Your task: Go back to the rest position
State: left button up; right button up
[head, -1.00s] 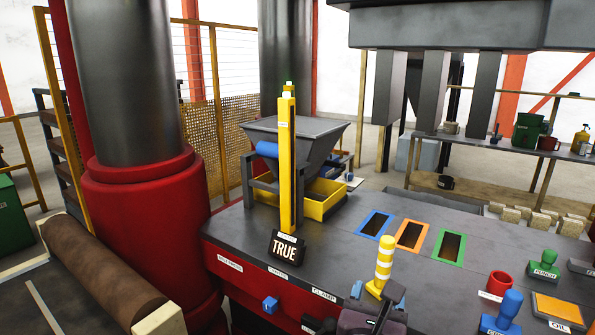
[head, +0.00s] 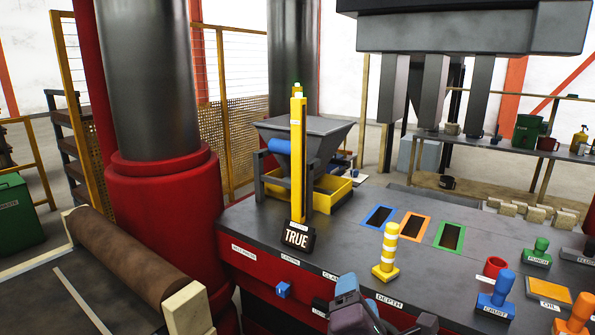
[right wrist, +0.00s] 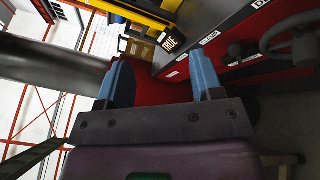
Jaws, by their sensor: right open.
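My right gripper (head: 360,296) is at the bottom middle of the head view, in front of the bench's red front edge. Its blue fingers are apart with nothing between them. In the right wrist view the two blue fingers (right wrist: 163,78) also stand apart and empty, with the red bench front beyond. The yellow and white striped post (head: 389,250) stands upright on the bench top, beyond the gripper and apart from it. My left gripper is not in view.
The dark bench top (head: 350,240) carries a TRUE sign (head: 298,236), a yellow column (head: 298,160) and a hopper (head: 325,140). A blue stamp (head: 497,295) and a red cup (head: 494,266) stand at the right. A brown roller (head: 130,255) lies at the left.

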jog(key=s+d+f+m+g+y, duration=0.1)
jog(key=d+f+m+y, duration=0.15)
jog(key=f+m, duration=0.5)
jog(key=s+d+f+m+g+y, duration=0.1)
jog(key=s+d+f+m+y, duration=0.15)
jog(key=f+m, duration=0.55)
jog(key=s+d+f+m+g+h, duration=0.2)
jog(key=s+d+f+m+g, duration=0.2)
jog(key=s+d+f, duration=0.8)
jog(key=s+f+m, duration=0.2)
jog(key=s, duration=0.1)
jog(key=shift+s+d+m+h, duration=0.15)
jog(key=shift+d+m+h, duration=0.1)
jog(key=shift+m+h, duration=0.1)
